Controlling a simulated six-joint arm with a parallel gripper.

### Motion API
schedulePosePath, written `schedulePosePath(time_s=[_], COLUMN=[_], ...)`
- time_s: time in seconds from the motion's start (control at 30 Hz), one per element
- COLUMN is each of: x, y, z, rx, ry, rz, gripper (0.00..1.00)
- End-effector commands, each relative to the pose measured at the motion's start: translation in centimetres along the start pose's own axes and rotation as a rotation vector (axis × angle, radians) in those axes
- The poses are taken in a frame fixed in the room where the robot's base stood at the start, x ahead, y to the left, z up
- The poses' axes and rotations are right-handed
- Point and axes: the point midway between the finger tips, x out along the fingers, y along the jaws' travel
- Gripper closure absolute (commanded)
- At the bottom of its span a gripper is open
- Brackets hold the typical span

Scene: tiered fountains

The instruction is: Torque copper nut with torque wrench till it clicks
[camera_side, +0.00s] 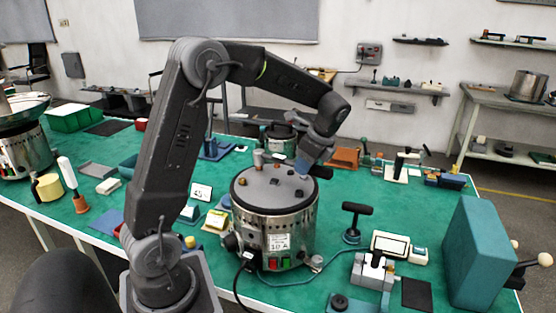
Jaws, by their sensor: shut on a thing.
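A steel drum-shaped fountain base (300,226) with a dark round top stands in the middle of the green table. I cannot tell which one is the copper nut. My gripper (304,165) is low over the right back part of the top, shut on a tool whose dark handle (321,172) sticks out to the right. The tool looks like the torque wrench, but its head is hidden or too small to make out. I cannot tell whether it touches a fitting.
A black T-handled tool (354,220) stands upright right of the drum. A vise-like block (373,270) and a large teal box (479,255) are at the front right. A cable (241,280) runs from the drum. An orange-based white-handled tool (73,185) stands left.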

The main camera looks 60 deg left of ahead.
Motion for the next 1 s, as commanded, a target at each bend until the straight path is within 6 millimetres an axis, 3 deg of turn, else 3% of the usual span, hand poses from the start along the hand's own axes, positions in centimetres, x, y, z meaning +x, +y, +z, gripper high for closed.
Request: schedulePosePath(time_s=[0.57, 1.0], x=[-0.8, -3.4], y=[0.0, -0.1], z=[0.3, 1.4], rx=[-0.001, -0.001], ry=[0.0, 0.001], rz=[-0.003, -0.004], gripper=[1.0, 1.0])
